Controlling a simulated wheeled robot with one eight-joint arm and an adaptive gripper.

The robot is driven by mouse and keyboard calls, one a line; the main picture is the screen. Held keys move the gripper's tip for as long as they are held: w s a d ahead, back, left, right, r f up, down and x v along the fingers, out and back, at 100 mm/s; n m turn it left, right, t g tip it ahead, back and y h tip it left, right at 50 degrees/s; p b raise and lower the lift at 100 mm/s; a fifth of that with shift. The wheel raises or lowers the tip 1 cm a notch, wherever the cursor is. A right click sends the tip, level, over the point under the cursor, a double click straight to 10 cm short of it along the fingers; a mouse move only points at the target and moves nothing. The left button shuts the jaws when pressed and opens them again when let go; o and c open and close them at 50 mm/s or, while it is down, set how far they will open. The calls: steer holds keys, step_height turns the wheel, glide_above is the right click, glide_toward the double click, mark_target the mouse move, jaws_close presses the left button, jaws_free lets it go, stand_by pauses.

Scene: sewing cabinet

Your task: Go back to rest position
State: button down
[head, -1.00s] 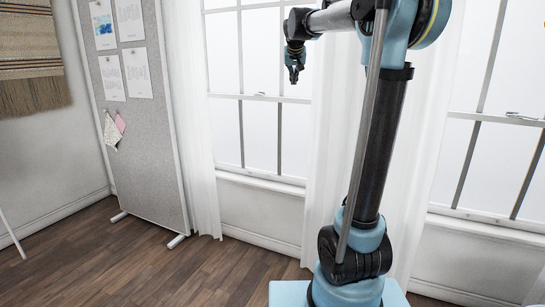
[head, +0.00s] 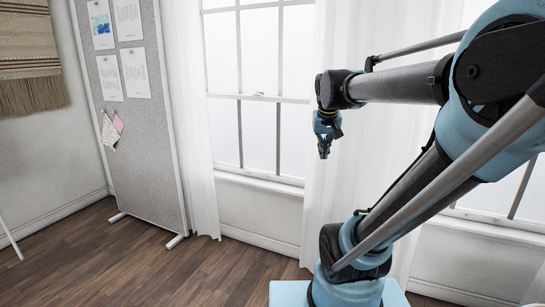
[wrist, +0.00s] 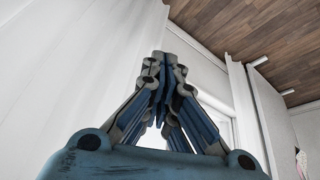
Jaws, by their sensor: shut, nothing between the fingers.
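My gripper (head: 324,148) hangs from the end of my arm in the head view, fingers pointing down, in front of the white curtain beside the window. In the wrist view my gripper (wrist: 162,62) fills the middle, its blue and grey fingers drawn together at the tips. It is shut and holds nothing. My arm reaches across from the right side of the head view, bent at the elbow.
A grey pinboard (head: 143,150) with papers and cloth swatches stands at left. A woven hanging (head: 30,60) is on the left wall. White curtains (head: 200,130) flank the windows (head: 258,130).

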steer(key=s+d+f+g, duration=0.1)
steer(key=s+f+g, duration=0.1)
steer(key=s+f, duration=1.6)
steer(key=shift+d+y, duration=0.2)
steer(key=shift+y, duration=0.1)
steer(key=shift+w+f, duration=0.2)
steer(key=shift+w, duration=0.3)
